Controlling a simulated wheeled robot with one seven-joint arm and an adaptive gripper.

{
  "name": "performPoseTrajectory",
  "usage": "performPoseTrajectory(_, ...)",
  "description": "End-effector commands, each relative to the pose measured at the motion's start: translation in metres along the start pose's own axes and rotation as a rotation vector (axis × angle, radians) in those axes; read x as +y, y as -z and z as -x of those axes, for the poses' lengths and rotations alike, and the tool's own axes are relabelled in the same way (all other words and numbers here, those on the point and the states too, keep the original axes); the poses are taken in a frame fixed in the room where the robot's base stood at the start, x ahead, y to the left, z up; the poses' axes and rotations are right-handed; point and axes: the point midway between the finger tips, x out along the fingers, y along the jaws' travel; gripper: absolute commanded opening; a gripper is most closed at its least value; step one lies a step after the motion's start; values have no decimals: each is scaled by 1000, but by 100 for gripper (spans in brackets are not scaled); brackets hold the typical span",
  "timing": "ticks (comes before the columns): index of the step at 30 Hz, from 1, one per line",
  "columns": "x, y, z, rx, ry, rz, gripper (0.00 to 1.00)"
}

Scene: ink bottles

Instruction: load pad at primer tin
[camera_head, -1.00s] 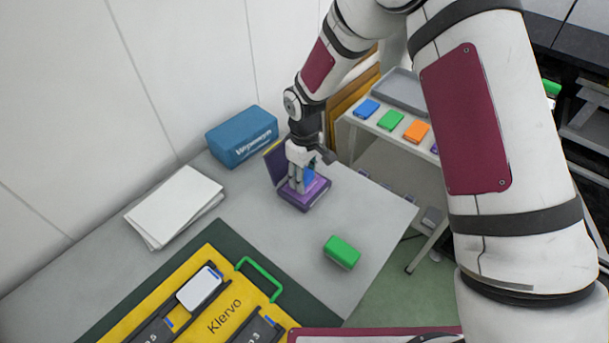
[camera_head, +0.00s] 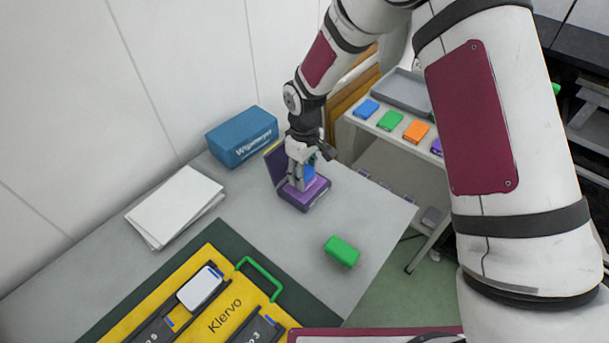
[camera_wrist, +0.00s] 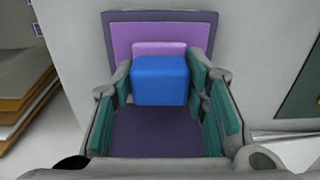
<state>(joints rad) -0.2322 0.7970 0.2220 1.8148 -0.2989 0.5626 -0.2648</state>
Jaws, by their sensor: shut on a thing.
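A purple tin (camera_head: 306,196) stands on the grey table with its lid (camera_head: 275,163) open on the left. In the wrist view its dark rim and lighter purple inside (camera_wrist: 124,38) show below the fingers. My gripper (camera_head: 300,178) points down over the tin, shut on a blue block-shaped pad (camera_head: 310,172). In the wrist view the blue pad (camera_wrist: 160,80) sits between the two teal-lined fingers, with a lighter purple part (camera_wrist: 160,48) just beyond it. Whether the pad touches the tin's inside, I cannot tell.
A blue box (camera_head: 242,137) and white papers (camera_head: 176,205) lie to the left. A green block (camera_head: 342,251) lies in front, near the table edge. A yellow case (camera_head: 215,285) with a green handle fills the front. A side shelf holds coloured blocks (camera_head: 416,131).

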Motion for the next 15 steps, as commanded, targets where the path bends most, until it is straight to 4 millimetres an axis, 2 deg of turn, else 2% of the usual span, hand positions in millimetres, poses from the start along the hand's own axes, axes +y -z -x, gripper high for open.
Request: performPoseTrajectory(15, 0, 0, 39, 2, -1, 0, 19)
